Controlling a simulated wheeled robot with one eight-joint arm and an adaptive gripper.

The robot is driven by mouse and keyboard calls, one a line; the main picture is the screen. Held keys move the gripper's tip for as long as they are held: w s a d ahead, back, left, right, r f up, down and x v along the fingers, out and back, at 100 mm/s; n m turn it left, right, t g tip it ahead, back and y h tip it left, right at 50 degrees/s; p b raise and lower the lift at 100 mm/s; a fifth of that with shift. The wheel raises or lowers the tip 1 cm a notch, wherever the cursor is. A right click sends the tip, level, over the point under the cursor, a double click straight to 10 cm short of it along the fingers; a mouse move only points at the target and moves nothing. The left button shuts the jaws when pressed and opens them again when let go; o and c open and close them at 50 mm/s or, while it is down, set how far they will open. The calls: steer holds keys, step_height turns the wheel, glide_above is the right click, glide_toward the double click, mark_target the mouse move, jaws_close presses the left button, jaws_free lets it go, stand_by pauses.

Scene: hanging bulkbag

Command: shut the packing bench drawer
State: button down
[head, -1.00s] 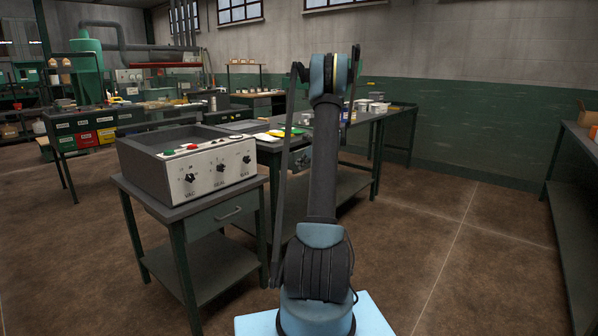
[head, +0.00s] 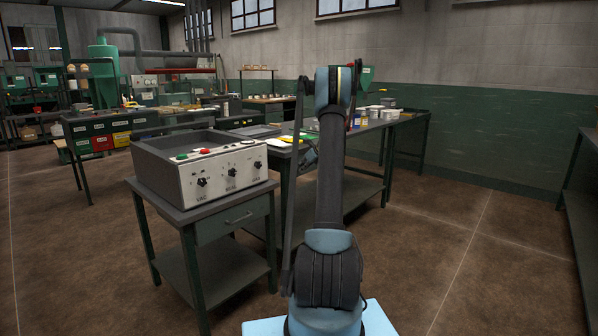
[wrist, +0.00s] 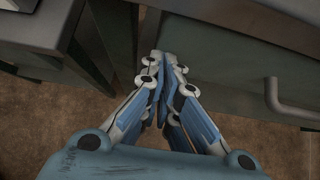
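The packing bench (head: 362,196) stands behind and right of the stand with the control box, partly hidden by my arm in the head view. In the wrist view, a green drawer front (wrist: 225,65) runs under a grey top edge at the right, with a bent grey bar handle (wrist: 285,105). I cannot tell how far this drawer stands out. My gripper (wrist: 164,62) shows in the wrist view with its blue fingers together and nothing visible between them. Its tips are near the left end of the drawer front, left of the handle; contact cannot be told. The head view hides my gripper behind the arm.
A grey control box (head: 222,178) with black knobs sits on a green stand (head: 190,262) with its own handled drawer (head: 234,222), close left of my arm. Brown floor (head: 440,255) is open at the right. A green-walled background runs behind the bench.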

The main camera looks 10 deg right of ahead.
steer(key=shift+s, duration=0.1)
steer(key=s+d+f+v, duration=0.1)
steer(key=s+f+v, duration=0.1)
steer(key=v, duration=1.1)
steer(key=s+a+r+n+g+h, duration=0.1)
steer(key=s+a+r+n, duration=0.1)
steer(key=s+a+n, duration=0.6)
steer(key=s+a+r+n+g, duration=0.15)
steer(key=s+a, duration=0.35)
steer(key=s, duration=0.7)
steer(key=s+a+r+n+g+h, duration=0.1)
steer(key=s+a+r+n, duration=0.2)
steer(key=s+a+n, duration=0.5)
steer(key=s+f+n+h, duration=0.1)
steer(key=s+f+n, duration=0.2)
steer(key=s, duration=0.8)
steer(key=s+f+n+g+h, duration=0.1)
steer(key=s+f+n, duration=0.3)
steer(key=s, duration=0.7)
steer(key=s+f+n+h, duration=0.1)
steer(key=s+f+n, duration=0.3)
steer(key=s+f, duration=0.3)
steer(key=s, duration=0.4)
steer(key=shift+a+f, duration=0.3)
steer(key=shift+n+g, duration=0.25)
